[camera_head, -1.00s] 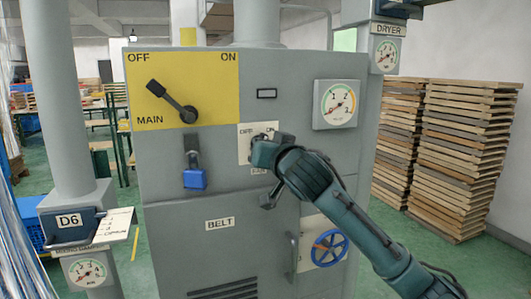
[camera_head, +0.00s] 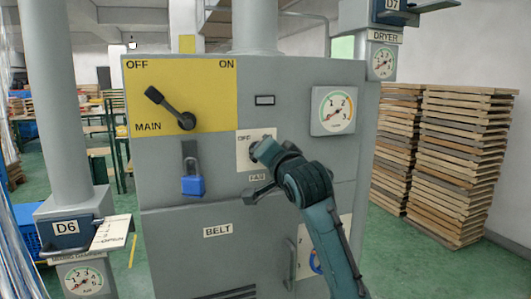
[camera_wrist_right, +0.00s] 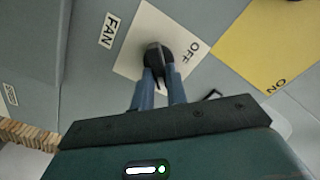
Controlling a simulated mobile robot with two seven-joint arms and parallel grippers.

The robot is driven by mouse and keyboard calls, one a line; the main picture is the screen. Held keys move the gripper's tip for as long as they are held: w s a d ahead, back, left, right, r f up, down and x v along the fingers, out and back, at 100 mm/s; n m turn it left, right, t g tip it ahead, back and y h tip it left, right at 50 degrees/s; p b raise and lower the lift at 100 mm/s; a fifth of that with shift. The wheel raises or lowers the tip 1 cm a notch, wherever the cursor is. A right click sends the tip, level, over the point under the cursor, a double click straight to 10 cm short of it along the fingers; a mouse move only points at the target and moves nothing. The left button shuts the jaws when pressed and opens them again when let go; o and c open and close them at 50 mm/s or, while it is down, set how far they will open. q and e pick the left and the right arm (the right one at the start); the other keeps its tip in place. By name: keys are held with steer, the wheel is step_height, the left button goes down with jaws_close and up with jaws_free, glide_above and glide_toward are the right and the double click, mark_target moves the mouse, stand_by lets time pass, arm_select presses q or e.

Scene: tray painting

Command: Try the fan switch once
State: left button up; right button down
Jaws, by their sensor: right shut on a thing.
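The fan switch has a pale square plate (camera_head: 244,152) on the front of a grey cabinet, with "OFF" at its upper left in the head view. Its black knob (camera_wrist_right: 158,55) shows in the wrist view, beside the "OFF" lettering, with the "FAN" label (camera_wrist_right: 110,30) off the plate's edge. My right gripper (camera_wrist_right: 160,76) is shut on this knob, a blue-grey finger on each side. My left gripper is not in view.
The yellow MAIN panel (camera_head: 205,85) has a black lever (camera_head: 168,106) angled up toward OFF. A gauge (camera_head: 334,110) is right of the switch.

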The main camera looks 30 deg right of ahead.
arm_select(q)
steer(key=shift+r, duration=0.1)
arm_select(e)
steer(key=c, duration=1.4)
jaws_free()
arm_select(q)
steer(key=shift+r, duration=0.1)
arm_select(e)
steer(key=shift+s, duration=0.1)
arm_select(q)
steer(key=b, duration=0.1)
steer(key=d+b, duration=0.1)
steer(key=b, duration=0.1)
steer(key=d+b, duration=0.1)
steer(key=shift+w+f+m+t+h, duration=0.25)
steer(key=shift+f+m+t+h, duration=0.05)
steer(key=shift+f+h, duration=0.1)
arm_select(e)
steer(key=v, duration=1.3)
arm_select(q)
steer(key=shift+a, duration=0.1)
